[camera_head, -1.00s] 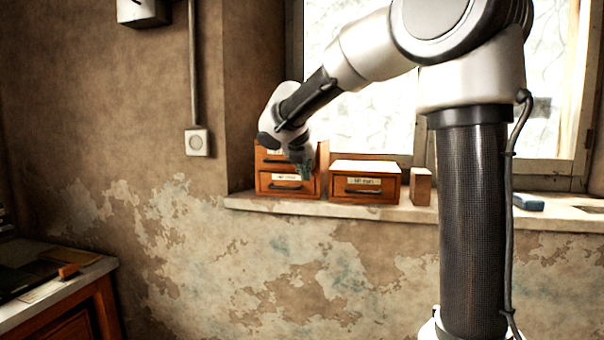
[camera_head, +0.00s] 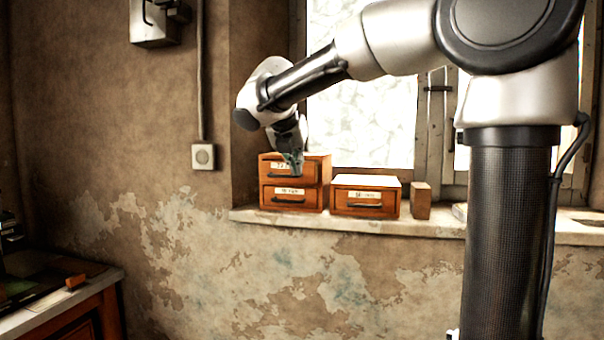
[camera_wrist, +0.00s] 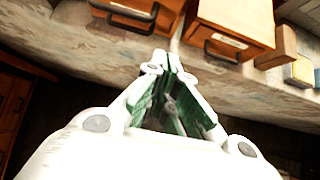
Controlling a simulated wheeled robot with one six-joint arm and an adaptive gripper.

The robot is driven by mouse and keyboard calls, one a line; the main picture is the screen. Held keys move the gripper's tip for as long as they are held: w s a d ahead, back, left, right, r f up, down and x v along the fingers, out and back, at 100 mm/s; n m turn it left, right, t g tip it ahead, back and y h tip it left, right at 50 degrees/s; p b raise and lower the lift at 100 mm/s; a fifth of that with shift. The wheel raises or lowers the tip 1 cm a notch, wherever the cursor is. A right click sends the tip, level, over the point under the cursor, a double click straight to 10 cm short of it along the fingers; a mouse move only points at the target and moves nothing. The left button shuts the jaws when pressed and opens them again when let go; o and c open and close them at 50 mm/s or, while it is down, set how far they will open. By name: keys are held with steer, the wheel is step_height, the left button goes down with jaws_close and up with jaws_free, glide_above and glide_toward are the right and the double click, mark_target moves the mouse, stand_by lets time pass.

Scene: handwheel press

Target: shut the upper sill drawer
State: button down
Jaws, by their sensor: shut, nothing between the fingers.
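A small orange-brown wooden cabinet with two stacked drawers stands at the left end of the window sill. Its upper drawer (camera_head: 270,169) has a pale label and a dark handle, partly hidden by my gripper. The upper front looks about in line with the lower drawer (camera_head: 290,199); a small gap cannot be ruled out. My gripper (camera_head: 293,168) points down, shut and empty, in front of the upper drawer's front; I cannot tell whether it touches. In the wrist view, the green-padded gripper (camera_wrist: 172,105) is below the cabinet's handle (camera_wrist: 125,14).
A single-drawer box (camera_head: 365,197) stands right of the cabinet, with a small wooden block (camera_head: 421,201) beside it. The stone sill (camera_head: 350,224) has a worn front edge. A desk (camera_head: 75,307) is at lower left. A socket (camera_head: 203,157) is on the wall.

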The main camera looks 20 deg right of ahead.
mark_target(310, 178)
steer(key=x, duration=0.4)
steer(key=r+x, duration=0.1)
steer(key=x, duration=0.2)
steer(key=w+d+x, duration=0.1)
steer(key=x, duration=0.3)
steer(key=shift+w+d, duration=0.15)
steer(key=shift+w, duration=0.05)
steer(key=shift+w+d, duration=0.4)
steer(key=shift+w, duration=0.15)
steer(key=w+d, duration=0.2)
steer(key=w, duration=0.1)
steer(key=shift+w+d, duration=0.2)
steer(key=shift+r, duration=0.1)
